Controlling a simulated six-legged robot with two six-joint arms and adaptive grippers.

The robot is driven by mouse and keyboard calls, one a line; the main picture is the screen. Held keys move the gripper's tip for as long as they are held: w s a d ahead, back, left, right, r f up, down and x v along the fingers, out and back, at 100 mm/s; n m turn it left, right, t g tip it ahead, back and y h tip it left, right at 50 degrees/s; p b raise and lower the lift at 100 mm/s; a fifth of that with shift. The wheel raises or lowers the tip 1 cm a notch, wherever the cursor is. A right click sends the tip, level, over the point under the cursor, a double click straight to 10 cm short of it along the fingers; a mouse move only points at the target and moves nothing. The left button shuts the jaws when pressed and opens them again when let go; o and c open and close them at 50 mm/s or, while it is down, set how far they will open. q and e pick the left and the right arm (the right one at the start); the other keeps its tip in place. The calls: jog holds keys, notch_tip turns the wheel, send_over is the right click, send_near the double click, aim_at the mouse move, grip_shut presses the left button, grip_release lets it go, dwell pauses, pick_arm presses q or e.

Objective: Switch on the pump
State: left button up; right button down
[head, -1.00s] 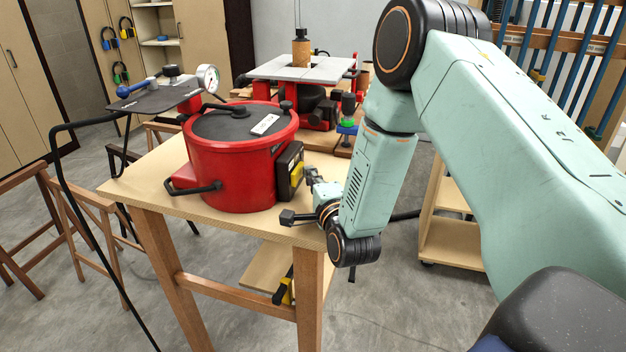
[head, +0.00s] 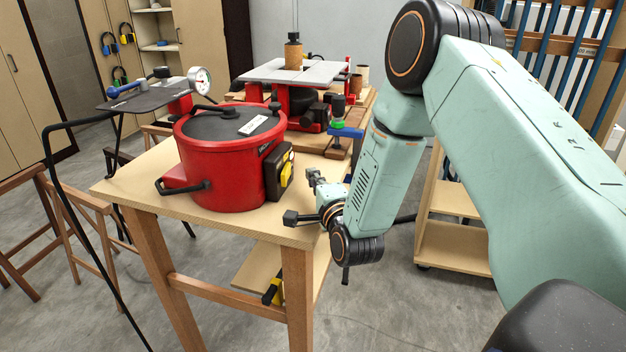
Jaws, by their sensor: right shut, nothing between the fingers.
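A red drum-shaped machine (head: 222,165) with a black lid stands on the wooden table; I take it to be the pump. A black switch box (head: 273,178) with a yellow part (head: 286,174) is fixed on its right side. My right gripper (head: 304,198) is over the table's right edge, just right of the switch box and apart from it. It is shut and empty. The switch's setting is too small to tell. My left gripper is not in view.
The wooden table (head: 135,187) has bare top around the drum. A dark stand with a pressure gauge (head: 199,80) is at back left. A red machine with a grey top (head: 335,72) stands behind. Wooden stools (head: 75,205) are at left, a shelf cart (head: 452,245) at right.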

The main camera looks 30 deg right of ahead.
jog(key=shift+d, duration=0.1)
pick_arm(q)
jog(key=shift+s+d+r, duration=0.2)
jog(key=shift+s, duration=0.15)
pick_arm(e)
jog(key=s+d, duration=0.1)
jog(key=s, duration=0.9)
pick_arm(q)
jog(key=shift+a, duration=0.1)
pick_arm(e)
jog(key=shift+s, duration=0.15)
